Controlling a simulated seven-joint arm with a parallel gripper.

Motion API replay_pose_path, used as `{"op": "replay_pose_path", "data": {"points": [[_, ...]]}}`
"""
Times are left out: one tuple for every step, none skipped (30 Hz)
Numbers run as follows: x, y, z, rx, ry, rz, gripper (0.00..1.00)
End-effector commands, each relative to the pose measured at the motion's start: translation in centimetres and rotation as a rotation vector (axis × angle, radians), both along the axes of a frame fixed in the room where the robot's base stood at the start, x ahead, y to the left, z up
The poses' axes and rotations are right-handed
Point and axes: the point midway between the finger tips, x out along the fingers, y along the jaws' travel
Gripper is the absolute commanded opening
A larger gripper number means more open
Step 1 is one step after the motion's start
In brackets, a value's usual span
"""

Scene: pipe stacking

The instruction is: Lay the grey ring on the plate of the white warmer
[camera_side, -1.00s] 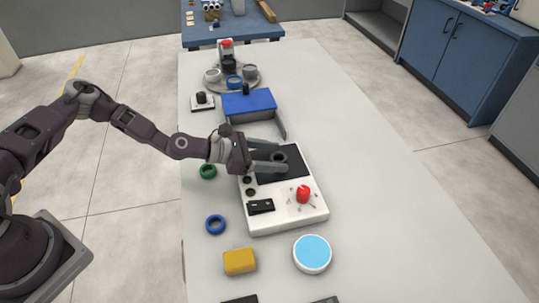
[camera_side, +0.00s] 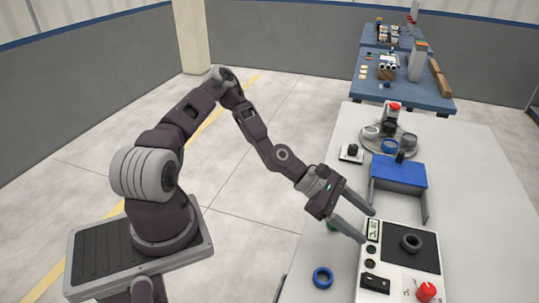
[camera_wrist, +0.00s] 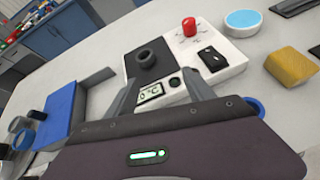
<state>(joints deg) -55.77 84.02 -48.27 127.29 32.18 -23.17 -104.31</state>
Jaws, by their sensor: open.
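The grey ring (camera_side: 410,243) lies flat on the dark square plate (camera_side: 428,262) of the white warmer (camera_side: 371,285). In the wrist view the ring (camera_wrist: 147,60) also rests on the plate, inside its edges. My gripper (camera_side: 368,226) is open and empty. Its fingers are apart from the ring, to its left, by the warmer's display edge. In the wrist view the fingers (camera_wrist: 163,93) point toward the warmer, with its small display (camera_wrist: 150,92) between them. The red knob (camera_side: 426,291) is at the warmer's near side.
A blue open-sided stand (camera_side: 399,172) is just behind the warmer. A blue ring (camera_side: 322,277) lies left of it, and a green ring (camera_side: 332,226) is mostly hidden by my gripper. A yellow block (camera_wrist: 290,66) and a blue-topped disc (camera_wrist: 243,20) lie nearby. The table's right side is clear.

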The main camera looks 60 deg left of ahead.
Motion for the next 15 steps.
{"op": "replay_pose_path", "data": {"points": [[-1.1, 0.0, -0.2, 0.140, -0.024, -0.116, 0.62], [-2.0, 0.3, -0.4, 0.240, -0.039, -0.203, 0.62], [-3.3, 0.8, -0.5, 0.376, -0.059, -0.324, 0.62], [-4.1, 1.4, -0.4, 0.476, -0.074, -0.412, 0.62], [-4.9, 2.2, -0.1, 0.575, -0.087, -0.500, 0.62], [-5.8, 3.2, 0.7, 0.704, -0.106, -0.616, 0.62], [-6.4, 4.1, 1.5, 0.799, -0.120, -0.697, 0.62], [-7.0, 5.0, 2.6, 0.891, -0.133, -0.777, 0.62], [-7.8, 6.1, 4.3, 1.008, -0.150, -0.879, 0.62], [-8.3, 6.8, 5.9, 1.090, -0.163, -0.950, 0.62], [-9.0, 7.4, 7.5, 1.165, -0.174, -1.017, 0.62], [-9.9, 8.0, 9.9, 1.260, -0.194, -1.096, 0.62], [-10.8, 8.3, 11.7, 1.322, -0.209, -1.153, 0.62], [-11.7, 8.5, 13.5, 1.380, -0.228, -1.203, 0.62], [-13.1, 8.5, 15.8, 1.446, -0.259, -1.264, 0.62]]}}
